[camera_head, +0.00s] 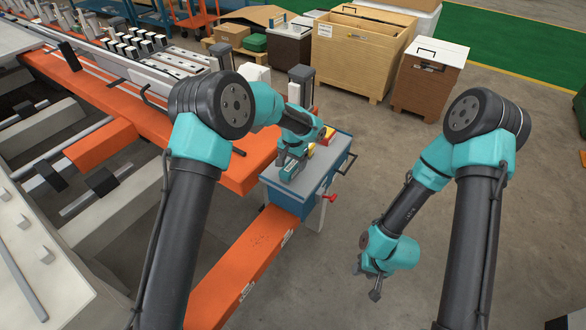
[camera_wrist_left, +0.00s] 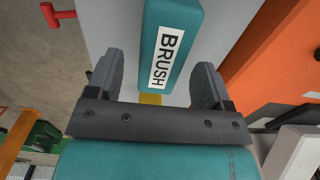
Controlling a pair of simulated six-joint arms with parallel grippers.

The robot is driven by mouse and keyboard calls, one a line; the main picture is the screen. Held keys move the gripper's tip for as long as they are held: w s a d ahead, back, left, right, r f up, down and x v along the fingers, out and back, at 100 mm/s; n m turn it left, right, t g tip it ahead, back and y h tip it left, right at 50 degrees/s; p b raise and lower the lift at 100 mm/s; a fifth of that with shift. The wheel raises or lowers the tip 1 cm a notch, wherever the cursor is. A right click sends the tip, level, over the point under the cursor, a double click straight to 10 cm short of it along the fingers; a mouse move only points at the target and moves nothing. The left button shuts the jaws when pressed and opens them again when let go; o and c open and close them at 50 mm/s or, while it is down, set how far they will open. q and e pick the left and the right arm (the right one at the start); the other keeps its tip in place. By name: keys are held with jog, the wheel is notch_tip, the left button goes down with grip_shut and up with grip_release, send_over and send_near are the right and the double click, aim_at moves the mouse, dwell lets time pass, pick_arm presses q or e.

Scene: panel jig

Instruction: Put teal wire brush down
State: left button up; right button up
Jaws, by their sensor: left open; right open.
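The teal wire brush (camera_wrist_left: 170,45), with a white BRUSH label, lies on the grey top of a blue stand (camera_head: 313,183). In the head view the brush (camera_head: 290,171) is small and sits just under my left gripper. My left gripper (camera_wrist_left: 157,66) is open, its two dark fingers on either side of the brush's near end, with gaps visible between fingers and brush. In the head view my left gripper (camera_head: 284,160) is low over the stand top. My right gripper (camera_head: 371,286) hangs open and empty over the floor at the right.
Yellow and red items (camera_head: 327,137) lie at the back of the stand top. A red handle (camera_head: 329,198) sticks out at its right side. An orange beam (camera_head: 240,275) runs along the front. Wooden crates (camera_head: 360,50) stand behind. The floor at right is clear.

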aim_at(292, 164)
pick_arm(q)
notch_tip(292, 164, up, 7)
jog(key=shift+a+r, duration=0.1)
jog(key=shift+r, duration=0.05)
jog(key=shift+w, duration=0.1)
dwell(0.6)
